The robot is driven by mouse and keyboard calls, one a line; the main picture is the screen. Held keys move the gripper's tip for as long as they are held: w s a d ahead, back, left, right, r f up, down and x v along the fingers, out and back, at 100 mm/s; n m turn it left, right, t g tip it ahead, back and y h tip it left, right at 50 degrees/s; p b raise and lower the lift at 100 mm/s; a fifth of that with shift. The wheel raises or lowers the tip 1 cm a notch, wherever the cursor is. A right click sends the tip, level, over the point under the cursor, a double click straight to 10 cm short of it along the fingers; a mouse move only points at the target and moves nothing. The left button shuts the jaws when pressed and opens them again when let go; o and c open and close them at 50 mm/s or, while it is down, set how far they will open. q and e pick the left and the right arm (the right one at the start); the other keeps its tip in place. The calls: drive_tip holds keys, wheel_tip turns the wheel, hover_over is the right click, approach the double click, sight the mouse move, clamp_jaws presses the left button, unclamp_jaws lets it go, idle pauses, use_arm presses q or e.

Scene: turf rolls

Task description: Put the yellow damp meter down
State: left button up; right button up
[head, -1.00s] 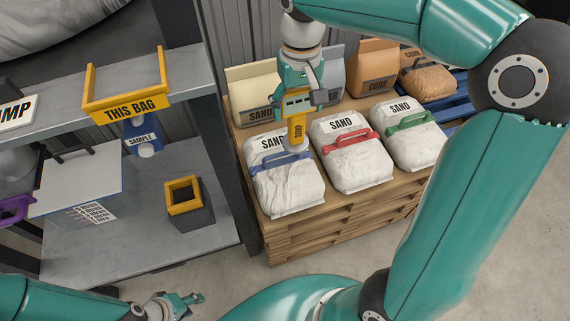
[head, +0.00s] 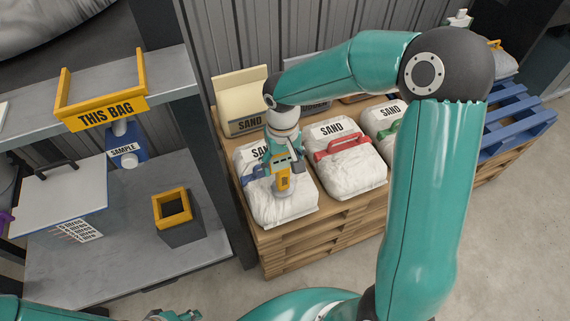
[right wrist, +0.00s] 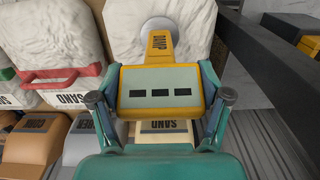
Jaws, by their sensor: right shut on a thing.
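The yellow damp meter (head: 283,182) is in my right gripper (head: 283,168), over the white sand bag with the blue handle (head: 283,207). In the right wrist view, the jaws of the right gripper (right wrist: 161,97) are shut on the sides of the meter (right wrist: 162,42). Its display shows three dashes, and its pale round head is against or just above a white bag (right wrist: 196,20); I cannot tell whether they touch. A dark box with a yellow rim (head: 171,205) stands open on the grey shelf. My left gripper (head: 175,314) is mostly cut off at the bottom edge.
A yellow "THIS BAG" frame (head: 105,112) sits above. A red-handled sand bag (head: 345,168) lies right of the held meter on the wooden pallet (head: 330,232).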

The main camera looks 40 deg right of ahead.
drive_tip(key=shift+f, duration=0.65)
drive_tip(key=o, duration=1.4)
drive_tip(key=shift+r, duration=0.2)
wheel_tip(320, 180, up, 12)
drive_tip(key=shift+f+p, duration=0.1)
drive_tip(key=shift+p, duration=0.8)
